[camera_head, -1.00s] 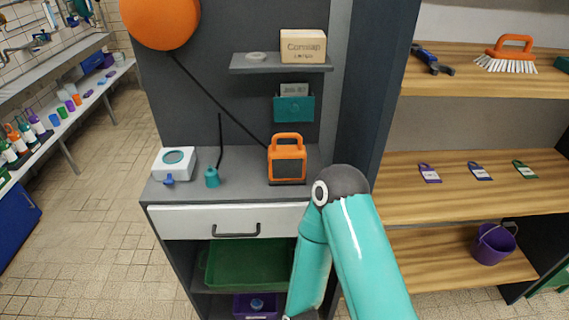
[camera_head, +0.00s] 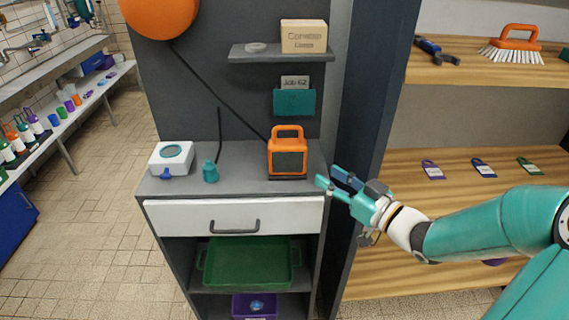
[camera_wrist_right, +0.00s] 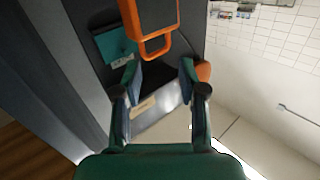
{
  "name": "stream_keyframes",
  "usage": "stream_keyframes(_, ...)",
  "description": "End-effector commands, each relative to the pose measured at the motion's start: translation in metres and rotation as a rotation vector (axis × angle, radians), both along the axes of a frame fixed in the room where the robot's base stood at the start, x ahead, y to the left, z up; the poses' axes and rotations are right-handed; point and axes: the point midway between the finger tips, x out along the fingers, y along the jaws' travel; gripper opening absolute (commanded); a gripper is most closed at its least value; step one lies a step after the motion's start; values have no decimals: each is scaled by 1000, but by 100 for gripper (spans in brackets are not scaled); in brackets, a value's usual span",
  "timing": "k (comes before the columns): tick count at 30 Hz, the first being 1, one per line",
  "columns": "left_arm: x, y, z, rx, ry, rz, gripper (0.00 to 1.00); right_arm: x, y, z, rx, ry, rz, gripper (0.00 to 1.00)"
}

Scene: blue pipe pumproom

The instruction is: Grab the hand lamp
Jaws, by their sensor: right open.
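The hand lamp (camera_head: 287,153) is orange with a dark front panel and a top handle. It stands upright on the grey counter (camera_head: 243,185), towards its right side. My right gripper (camera_head: 326,174) is open, to the right of the lamp and apart from it, with its fingers pointing left. In the right wrist view the lamp (camera_wrist_right: 152,20) shows at the top, partly cut off, beyond the open fingers of my right gripper (camera_wrist_right: 158,68). Nothing is between the fingertips. My left gripper is not in view.
A white box with a round window (camera_head: 172,159) and a teal bottle-like item (camera_head: 210,172) stand left of the lamp. A small shelf with a carton (camera_head: 304,36) and a teal holder (camera_head: 295,102) are above. A dark cabinet side panel (camera_head: 372,90) stands at the right.

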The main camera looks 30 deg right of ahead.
Motion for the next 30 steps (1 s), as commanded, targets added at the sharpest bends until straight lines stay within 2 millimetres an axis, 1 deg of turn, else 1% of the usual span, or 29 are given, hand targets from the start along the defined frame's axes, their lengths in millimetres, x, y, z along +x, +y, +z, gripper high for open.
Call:
stream_keyframes(1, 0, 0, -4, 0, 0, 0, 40, -9, -12, 7, -35, -15, -35, 41)
stream_keyframes(3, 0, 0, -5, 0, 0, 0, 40, -17, -21, 15, -64, -26, -63, 41)
stream_keyframes(5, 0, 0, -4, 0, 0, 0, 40, -18, -25, 20, -80, -32, -76, 41)
stream_keyframes(7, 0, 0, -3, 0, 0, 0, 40, -14, -27, 22, -85, -36, -81, 41)
stream_keyframes(11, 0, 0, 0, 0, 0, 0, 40, 7, -24, 23, -84, -36, -77, 41)
stream_keyframes(18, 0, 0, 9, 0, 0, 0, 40, 59, -23, 23, -84, -34, -79, 41)
stream_keyframes(21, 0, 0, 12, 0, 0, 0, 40, 76, -23, 23, -86, -34, -80, 41)
stream_keyframes(24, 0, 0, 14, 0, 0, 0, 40, 88, -22, 23, -86, -33, -82, 41)
stream_keyframes(30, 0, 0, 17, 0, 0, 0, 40, 99, -22, 23, -86, -32, -83, 41)
